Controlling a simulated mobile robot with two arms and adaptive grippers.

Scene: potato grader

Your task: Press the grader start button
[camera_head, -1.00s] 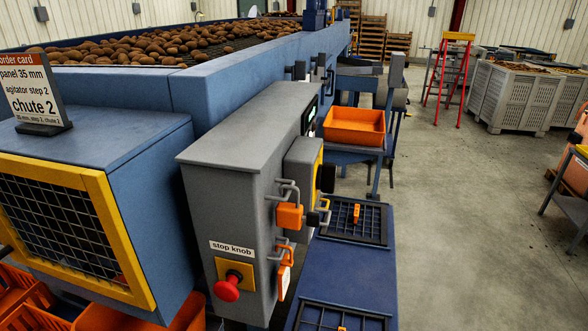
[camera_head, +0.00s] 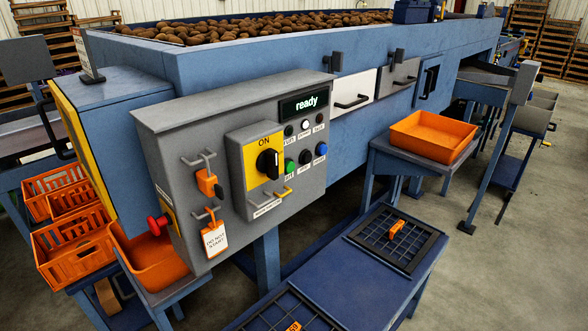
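The grey control box (camera_head: 165,130) faces me at an angle on the side of the blue grader (camera_head: 220,70). On its right part a green button (camera_head: 290,166) sits at the lower left of a small group of buttons; the label under it is hard to read. A dark button (camera_head: 305,157) and a blue button (camera_head: 320,149) are to its right. The display (camera_head: 304,104) above reads "ready". A black rotary switch (camera_head: 268,163) on a yellow plate stands by the word ON, left of the green button. Neither of my grippers is in view.
An orange padlock (camera_head: 207,183) and a "do not start" tag (camera_head: 215,238) hang on the box's left part. A red knob (camera_head: 157,225) sticks out from its left side. A blue table (camera_head: 325,268) with sieve frames stands in front; clear floor lies at right.

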